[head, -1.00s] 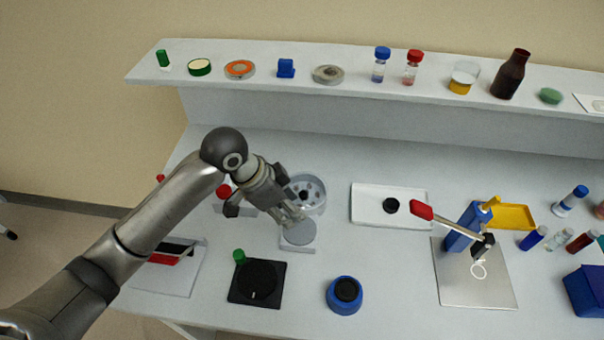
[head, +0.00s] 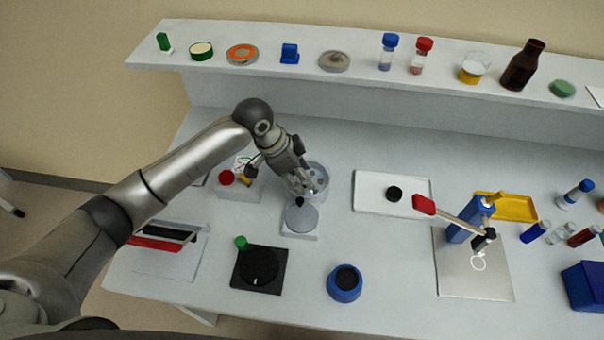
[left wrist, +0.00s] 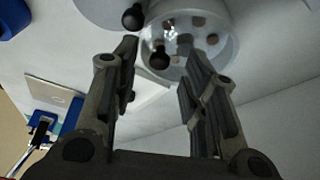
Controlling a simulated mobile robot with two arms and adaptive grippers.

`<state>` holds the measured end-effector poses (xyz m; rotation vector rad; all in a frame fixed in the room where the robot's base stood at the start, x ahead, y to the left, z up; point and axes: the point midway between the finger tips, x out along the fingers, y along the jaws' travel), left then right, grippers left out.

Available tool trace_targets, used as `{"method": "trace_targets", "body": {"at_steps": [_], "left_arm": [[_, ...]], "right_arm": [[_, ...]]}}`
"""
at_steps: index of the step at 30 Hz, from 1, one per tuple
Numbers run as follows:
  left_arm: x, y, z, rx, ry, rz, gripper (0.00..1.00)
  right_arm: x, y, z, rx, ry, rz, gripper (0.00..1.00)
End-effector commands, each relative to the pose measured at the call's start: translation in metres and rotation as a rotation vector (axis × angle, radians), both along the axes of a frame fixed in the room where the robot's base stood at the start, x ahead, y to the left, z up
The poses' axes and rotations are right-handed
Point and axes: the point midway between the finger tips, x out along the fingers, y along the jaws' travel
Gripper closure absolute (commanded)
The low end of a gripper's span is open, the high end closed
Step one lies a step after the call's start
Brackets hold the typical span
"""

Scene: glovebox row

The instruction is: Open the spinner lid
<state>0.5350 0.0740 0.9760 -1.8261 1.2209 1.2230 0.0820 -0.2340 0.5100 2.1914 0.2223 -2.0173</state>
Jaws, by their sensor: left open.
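The spinner (head: 321,170) is a round pale bowl at the back middle of the table, with several brownish spots inside it. It also fills the top of the left wrist view (left wrist: 222,38). A black knob (head: 299,202) shows at its front edge. In the left wrist view I see this knob (left wrist: 133,17) and a second dark ball (left wrist: 160,57) over the bowl. I cannot tell whether a clear lid covers it. My left gripper (head: 303,185) is open and empty above the spinner; its fingers (left wrist: 158,70) frame the second ball. The right gripper is not in view.
A grey disc on a white base (head: 301,219) lies just in front of the spinner. A red-knobbed box (head: 227,178) stands left, a white tray (head: 367,193) right. A black plate device (head: 259,269) and blue pot (head: 344,284) stand in front. A shelf (head: 230,64) runs behind.

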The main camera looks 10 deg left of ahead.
Motion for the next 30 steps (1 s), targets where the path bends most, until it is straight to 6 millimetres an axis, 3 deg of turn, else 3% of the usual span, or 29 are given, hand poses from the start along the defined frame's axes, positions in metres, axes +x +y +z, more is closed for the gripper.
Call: {"method": "trace_targets", "body": {"at_steps": [6,14,23,30], "left_arm": [[0.0022,-0.0053,-0.0129,-0.001,0.000,0.000,0.60],[0.0022,-0.0054,-0.0138,-0.001,-0.001,0.000,0.61],[0.0021,-0.0052,-0.0136,-0.001,-0.001,0.000,0.99],[0.0022,-0.0054,-0.0134,-0.001,-0.001,0.000,1.00]], "right_arm": [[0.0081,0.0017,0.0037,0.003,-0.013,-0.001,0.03],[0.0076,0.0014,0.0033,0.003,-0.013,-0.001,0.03],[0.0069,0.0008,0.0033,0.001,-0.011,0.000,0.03],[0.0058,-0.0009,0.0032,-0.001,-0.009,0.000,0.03]]}}
